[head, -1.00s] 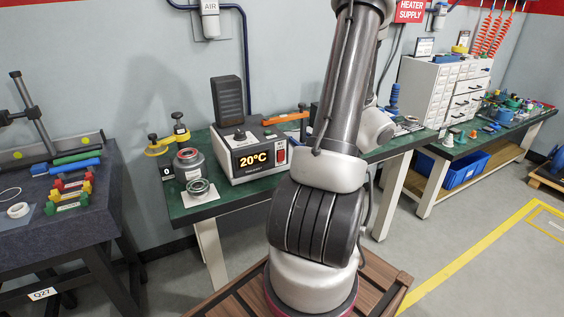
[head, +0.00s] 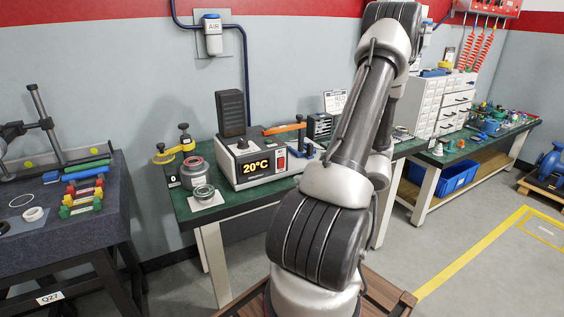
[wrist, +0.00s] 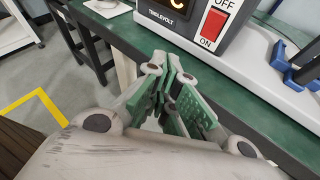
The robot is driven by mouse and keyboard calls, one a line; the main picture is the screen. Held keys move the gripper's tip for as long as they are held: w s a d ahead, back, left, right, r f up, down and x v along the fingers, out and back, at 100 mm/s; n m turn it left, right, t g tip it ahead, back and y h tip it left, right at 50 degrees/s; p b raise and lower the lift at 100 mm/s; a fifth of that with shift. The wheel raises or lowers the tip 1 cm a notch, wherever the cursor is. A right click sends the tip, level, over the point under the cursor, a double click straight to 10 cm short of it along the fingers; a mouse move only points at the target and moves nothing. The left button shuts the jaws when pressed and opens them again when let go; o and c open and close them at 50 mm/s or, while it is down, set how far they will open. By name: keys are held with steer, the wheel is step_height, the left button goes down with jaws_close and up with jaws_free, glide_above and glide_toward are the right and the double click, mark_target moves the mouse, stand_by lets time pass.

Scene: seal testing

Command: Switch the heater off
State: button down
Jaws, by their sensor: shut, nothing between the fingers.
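The heater (head: 240,178) is a grey box on the green bench, with a lit display (head: 257,168) reading 20°C and a dark upright block on top. Its red rocker switch (head: 281,160) is right of the display. In the wrist view the switch (wrist: 213,25) is close, with OFF above it and ON below. I cannot tell which side is pressed in. My gripper (wrist: 173,75) is shut and empty, below and left of the switch, apart from it. In the head view my gripper does not show.
A blue clamp-like part (wrist: 290,65) stands right of the heater near the bench edge. Left of the heater are a grey pot (head: 194,172), a ring on a white card (head: 204,192) and a yellow tool (head: 172,152). A dark table (head: 105,215) stands further left.

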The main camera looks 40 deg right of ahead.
steer(key=shift+w+d+r, duration=0.15)
steer(key=shift+w+d, duration=0.2)
steer(key=shift+w, duration=1)
steer(key=shift+w+d+r, duration=0.2)
steer(key=shift+w+d, duration=0.1)
steer(key=shift+w, duration=1.1)
steer(key=shift+w+d+r, duration=0.15)
steer(key=shift+w+d, duration=0.2)
steer(key=shift+w, duration=1)
steer(key=shift+w+d, duration=0.1)
steer(key=shift+w, duration=0.3)
steer(key=shift+w+r, duration=0.1)
steer(key=shift+w, duration=0.2)
steer(key=shift+s, duration=0.15)
steer(key=shift+s, duration=0.6)
steer(key=shift+s, duration=0.1)
steer(key=s, duration=0.1)
steer(key=s+a, duration=0.1)
steer(key=s, duration=0.2)
steer(key=shift+s+a+f, duration=0.2)
steer(key=shift+s+f, duration=0.1)
steer(key=shift+f, duration=0.1)
